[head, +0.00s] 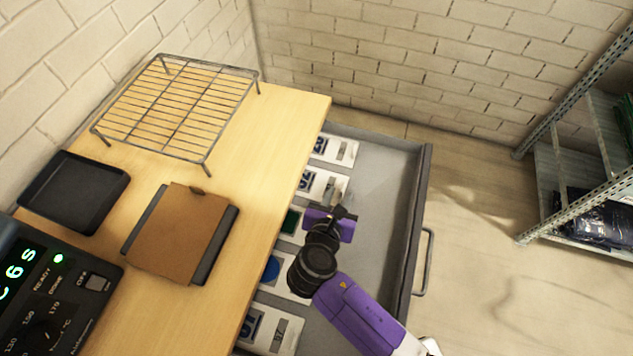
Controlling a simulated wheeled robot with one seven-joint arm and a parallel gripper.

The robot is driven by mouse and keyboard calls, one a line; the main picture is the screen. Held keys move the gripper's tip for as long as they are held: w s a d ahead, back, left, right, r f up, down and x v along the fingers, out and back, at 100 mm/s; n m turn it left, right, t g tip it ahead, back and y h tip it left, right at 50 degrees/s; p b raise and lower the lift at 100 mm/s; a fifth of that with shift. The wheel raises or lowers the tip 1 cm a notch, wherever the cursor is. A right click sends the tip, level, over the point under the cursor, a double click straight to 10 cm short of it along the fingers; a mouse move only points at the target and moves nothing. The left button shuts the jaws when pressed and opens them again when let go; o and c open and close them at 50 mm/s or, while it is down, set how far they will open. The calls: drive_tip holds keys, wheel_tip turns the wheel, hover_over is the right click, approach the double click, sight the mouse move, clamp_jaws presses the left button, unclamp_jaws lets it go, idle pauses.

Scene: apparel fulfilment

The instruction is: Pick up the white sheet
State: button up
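Several white sheets with printed patches lie in a row along the left side of an open grey drawer (385,165). One is at the far end (321,148), and a second lies just nearer (309,184). One shows a dark green patch (291,222), one a blue patch (271,270), and the nearest has a grey-blue print (286,335). I cannot tell which one the task means. My gripper (343,212), purple and black, is over the drawer beside the second and green-patched sheets. Its fingers are small and partly hidden by its body, so opening and contact are unclear.
A wooden table (262,150) adjoins the drawer on the left. It holds a wire rack (180,100), a black tray (75,190), a brown board on a dark plate (180,232) and a control unit (50,290). Metal shelving (575,130) stands right. The drawer's right side is bare.

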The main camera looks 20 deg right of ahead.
sight(343, 189)
drive_tip(key=shift+x, duration=1.85)
clamp_jaws()
drive_tip(key=shift+r, duration=0.15)
drive_tip(key=shift+r, duration=0.25)
drive_tip(key=s+d, duration=0.1)
drive_tip(key=d, duration=0.1)
drive_tip(key=s+d, duration=0.3)
drive_tip(key=d, duration=0.1)
drive_tip(key=shift+s+d+r, duration=0.2)
drive_tip(key=shift+s+d, duration=0.05)
drive_tip(key=shift+s, duration=0.15)
wheel_tip(343, 189, up, 14)
drive_tip(key=p, duration=0.2)
